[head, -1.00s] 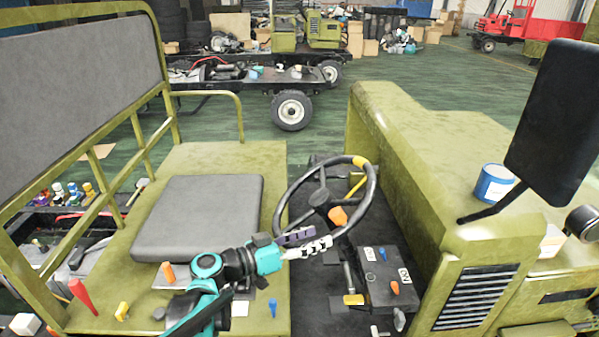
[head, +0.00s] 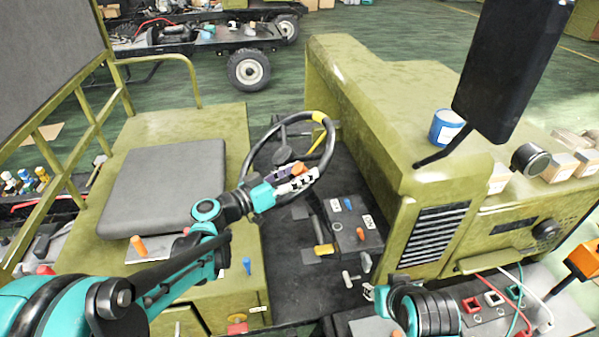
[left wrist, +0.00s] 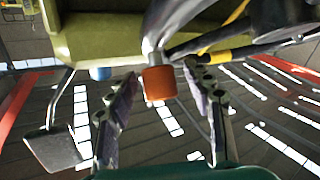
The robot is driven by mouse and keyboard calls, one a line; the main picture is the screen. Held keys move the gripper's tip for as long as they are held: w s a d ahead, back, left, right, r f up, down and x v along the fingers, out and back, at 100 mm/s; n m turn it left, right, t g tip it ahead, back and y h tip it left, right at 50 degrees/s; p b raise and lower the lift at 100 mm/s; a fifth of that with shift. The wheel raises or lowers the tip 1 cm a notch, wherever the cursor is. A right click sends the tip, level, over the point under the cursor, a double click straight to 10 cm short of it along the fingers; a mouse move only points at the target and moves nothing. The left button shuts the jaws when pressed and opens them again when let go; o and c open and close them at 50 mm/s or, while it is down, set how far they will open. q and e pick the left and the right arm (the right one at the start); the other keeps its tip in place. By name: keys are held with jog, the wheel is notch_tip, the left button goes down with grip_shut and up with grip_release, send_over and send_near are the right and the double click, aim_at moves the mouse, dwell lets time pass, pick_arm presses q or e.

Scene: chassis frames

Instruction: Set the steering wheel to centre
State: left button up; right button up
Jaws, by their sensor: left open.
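The steering wheel (head: 332,138) has a dark rim with a yellow band at its upper right. It stands between the seat and the green hood. An orange knob (head: 297,170) is at the wheel's near side. My left gripper (head: 302,179) reaches to that side of the wheel, beside the knob. In the left wrist view, the orange knob (left wrist: 160,83) sits ahead between the open, spread fingers (left wrist: 162,110), with no clear contact. Part of the wheel rim (left wrist: 178,18) shows above it. My right gripper (head: 372,293) shows partly at the bottom; its jaws are unclear.
A console with levers (head: 350,222) stands to the right below the wheel. The grey seat (head: 168,185) is at left. A black mirror (head: 512,65) and a blue can (head: 446,128) are over the hood (head: 400,100). Wired sockets lie at lower right.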

pick_arm(q)
grip_shut()
jog(key=a+f+m+g+h+b, duration=0.1)
jog(key=s+a+f+m+g+b, duration=0.1)
jog(key=b, duration=0.1)
jog(key=a+f+m+g+h+b, duration=0.1)
jog(key=m, duration=0.1)
jog(key=shift+s+a+h+b, duration=0.25)
jog(key=shift+a+h+b, duration=0.05)
jog(key=shift+a, duration=0.05)
jog(key=shift+s+a+f+m+g+h, duration=0.25)
jog(key=shift+a+m+g+h, duration=0.3)
jog(key=shift+m, duration=0.25)
jog(key=shift+d, duration=0.1)
grip_release()
jog(key=r+v, duration=0.1)
jog(key=v, duration=1.1)
jog(key=shift+f, duration=0.25)
